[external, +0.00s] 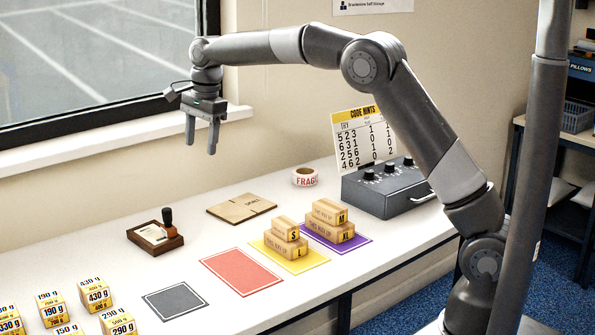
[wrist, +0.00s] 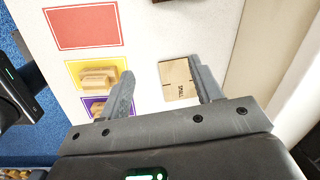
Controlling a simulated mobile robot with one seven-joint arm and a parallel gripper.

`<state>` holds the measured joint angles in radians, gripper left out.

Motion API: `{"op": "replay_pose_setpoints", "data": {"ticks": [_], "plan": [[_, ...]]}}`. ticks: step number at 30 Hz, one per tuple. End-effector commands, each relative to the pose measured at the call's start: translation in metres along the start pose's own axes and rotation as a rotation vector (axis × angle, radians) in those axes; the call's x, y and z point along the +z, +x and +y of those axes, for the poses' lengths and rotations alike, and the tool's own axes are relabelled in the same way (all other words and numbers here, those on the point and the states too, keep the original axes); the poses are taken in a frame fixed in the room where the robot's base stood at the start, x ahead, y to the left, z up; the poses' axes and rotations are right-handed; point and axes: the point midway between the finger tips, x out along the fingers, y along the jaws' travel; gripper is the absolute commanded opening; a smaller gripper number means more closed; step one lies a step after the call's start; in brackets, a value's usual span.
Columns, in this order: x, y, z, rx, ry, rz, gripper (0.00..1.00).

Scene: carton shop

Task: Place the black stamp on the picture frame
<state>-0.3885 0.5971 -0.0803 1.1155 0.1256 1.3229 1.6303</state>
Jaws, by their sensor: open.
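The black stamp (external: 168,219) stands upright in the external view, with a dark knob handle and a brown base. It is at the right end of a flat brown wooden frame (external: 143,240) with a pale sheet in it. I cannot tell whether the stamp rests on the frame or just beside it. My gripper (external: 200,147) is open and empty, pointing down, high above the table and well above the stamp. In the wrist view my gripper (wrist: 162,68) straddles a view of the cardboard, and a dark edge shows at the top; the stamp is not visible there.
A flat cardboard piece (external: 245,207) lies right of the frame. Red (external: 240,271), yellow (external: 262,248), purple (external: 357,245) and grey (external: 174,301) mats lie in front, with small boxes (external: 289,240) on two. A tape roll (external: 304,177) and grey control box (external: 384,190) stand behind.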

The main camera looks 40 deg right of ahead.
Motion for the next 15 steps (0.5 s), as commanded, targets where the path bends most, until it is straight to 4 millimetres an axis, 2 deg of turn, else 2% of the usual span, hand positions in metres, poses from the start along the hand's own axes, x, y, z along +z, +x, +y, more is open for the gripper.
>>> {"op": "replay_pose_setpoints", "data": {"ticks": [1,6,11,15], "plan": [[-0.012,-0.019,0.013,-0.018,-0.041,0.000,0.59],[-0.045,-0.065,0.059,-0.072,-0.208,0.012,0.59],[-0.072,-0.098,0.111,-0.117,-0.368,0.039,0.59],[-0.091,-0.118,0.160,-0.154,-0.510,0.073,0.59]]}}
